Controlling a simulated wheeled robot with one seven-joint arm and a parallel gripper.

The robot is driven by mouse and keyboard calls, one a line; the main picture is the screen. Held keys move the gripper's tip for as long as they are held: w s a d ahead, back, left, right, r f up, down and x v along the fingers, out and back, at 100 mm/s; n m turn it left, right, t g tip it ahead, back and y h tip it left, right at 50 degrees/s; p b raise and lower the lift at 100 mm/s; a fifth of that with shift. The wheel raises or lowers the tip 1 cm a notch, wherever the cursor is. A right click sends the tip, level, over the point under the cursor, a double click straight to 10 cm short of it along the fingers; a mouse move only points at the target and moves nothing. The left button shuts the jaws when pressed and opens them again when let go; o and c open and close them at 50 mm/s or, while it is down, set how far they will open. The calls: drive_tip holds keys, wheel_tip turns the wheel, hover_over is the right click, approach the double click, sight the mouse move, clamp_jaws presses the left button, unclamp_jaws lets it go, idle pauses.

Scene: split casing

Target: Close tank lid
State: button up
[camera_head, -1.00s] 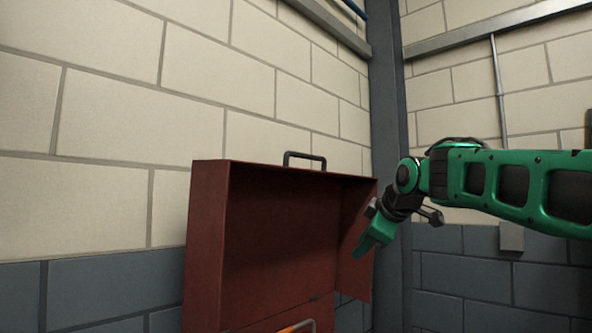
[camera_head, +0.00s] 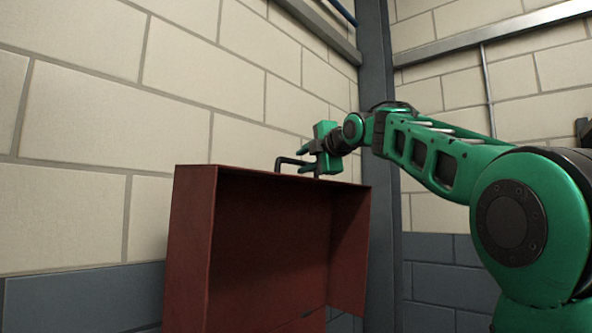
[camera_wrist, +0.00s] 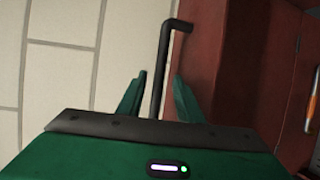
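The red tank lid (camera_head: 270,230) stands raised and open, its hollow inner side facing me, in the head view. It also shows at the right of the wrist view (camera_wrist: 205,50). A dark bar handle (camera_head: 283,163) sits on the lid's top edge. My gripper (camera_head: 306,160) is at the right part of this handle. In the wrist view, the handle (camera_wrist: 161,60) runs between my two green fingers (camera_wrist: 159,76). The fingers are apart, with visible gaps on both sides of the bar. The lower tank is out of the head view.
A pale block wall (camera_head: 70,100) stands close behind the lid. A grey corner post (camera_head: 376,210) rises to its right. An orange object (camera_wrist: 312,100) shows at the wrist view's right edge, beside the red casing.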

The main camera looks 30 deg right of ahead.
sight(301, 163)
drive_tip(key=shift+w+f, duration=0.2)
drive_tip(key=shift+w, duration=1.7)
drive_tip(key=shift+c, duration=0.4)
clamp_jaws()
drive_tip(key=shift+s+f, duration=0.1)
drive_tip(key=shift+s, duration=0.05)
